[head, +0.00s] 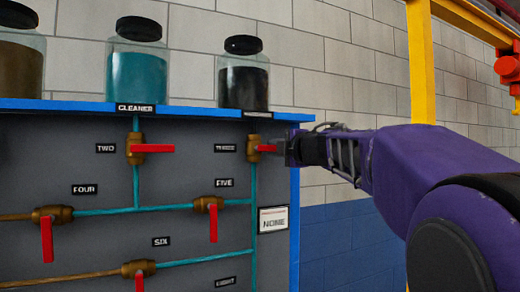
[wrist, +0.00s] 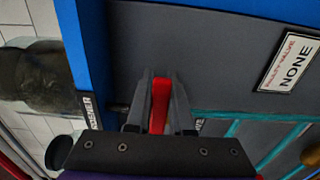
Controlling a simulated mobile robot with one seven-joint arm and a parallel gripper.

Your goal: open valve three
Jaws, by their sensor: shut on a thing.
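Valve three (head: 253,147) is a brass valve beside the label "THREE" (head: 225,148), on a vertical pipe at the upper right of the grey panel. Its red handle (head: 267,149) points right, across the pipe. My gripper (head: 284,149) reaches in from the right at the handle's end. In the wrist view the red handle (wrist: 160,104) lies between the two dark fingers of my gripper (wrist: 161,85), which are shut on it. The valve body is mostly hidden in the wrist view.
Valve two (head: 135,148), also with a handle pointing right, is to the left. Valve five (head: 208,204) is below left, its handle hanging down. Jars, including a dark one (head: 243,82), stand on the blue ledge (head: 190,107) above. A "NONE" sign (head: 273,219) is below my gripper.

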